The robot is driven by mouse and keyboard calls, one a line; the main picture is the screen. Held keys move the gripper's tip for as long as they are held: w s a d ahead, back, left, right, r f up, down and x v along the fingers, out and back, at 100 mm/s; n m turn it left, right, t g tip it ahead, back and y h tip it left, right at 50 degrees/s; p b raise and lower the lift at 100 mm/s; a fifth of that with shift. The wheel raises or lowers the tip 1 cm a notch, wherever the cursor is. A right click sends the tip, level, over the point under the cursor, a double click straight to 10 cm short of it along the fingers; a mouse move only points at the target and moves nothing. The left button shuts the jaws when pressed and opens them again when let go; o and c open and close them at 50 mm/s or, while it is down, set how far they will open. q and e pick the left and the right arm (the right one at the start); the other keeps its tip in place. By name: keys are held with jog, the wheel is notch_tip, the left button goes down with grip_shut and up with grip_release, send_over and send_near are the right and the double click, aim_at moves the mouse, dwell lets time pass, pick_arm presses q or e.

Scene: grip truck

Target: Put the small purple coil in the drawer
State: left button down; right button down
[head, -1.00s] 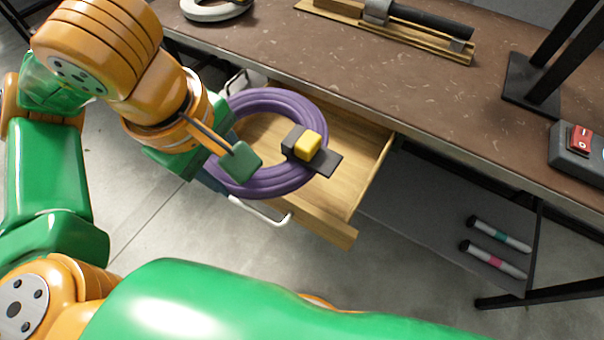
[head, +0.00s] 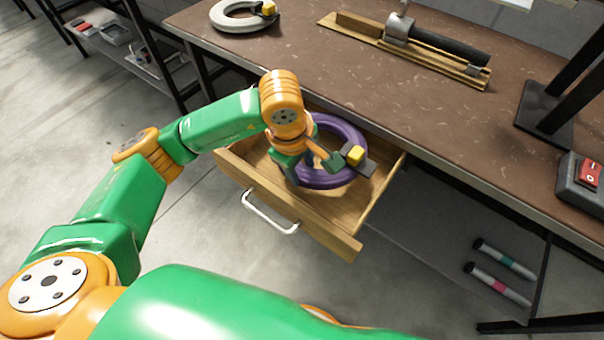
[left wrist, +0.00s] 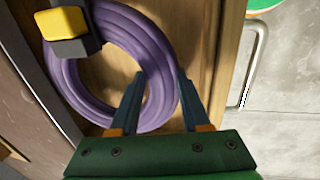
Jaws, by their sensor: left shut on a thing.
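The purple coil (head: 347,130) is a ring with a black and yellow clip (head: 356,155) on its right side. It is inside the outline of the open wooden drawer (head: 330,222), toward its back, and it also shows in the left wrist view (left wrist: 150,50). I cannot tell whether it touches the drawer floor. My left gripper (head: 296,174) is over the drawer, shut on the coil's near left part. In the left wrist view, its two dark fingers (left wrist: 161,82) stand on either side of the tube. My right gripper is out of view.
The drawer hangs under a brown workbench (head: 300,60), its white handle (head: 268,215) facing me. A grey coil (head: 240,16) and a wooden board with a tool (head: 440,60) lie on top. Two markers (head: 497,285) lie on a lower shelf at right.

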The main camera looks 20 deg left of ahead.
pick_arm(q)
notch_tip(320, 180, down, 3)
jog(key=shift+f, duration=0.1)
jog(key=c, duration=0.8)
grip_release()
jog(key=shift+o, duration=0.7)
jog(key=shift+r, duration=0.25)
notch_tip(320, 180, up, 12)
jog(key=s, duration=0.2)
jog(key=shift+s+a+f+p, duration=0.15)
jog(key=shift+a+f+p, duration=0.1)
jog(key=shift+a+p, duration=0.15)
jog(key=shift+f, duration=0.1)
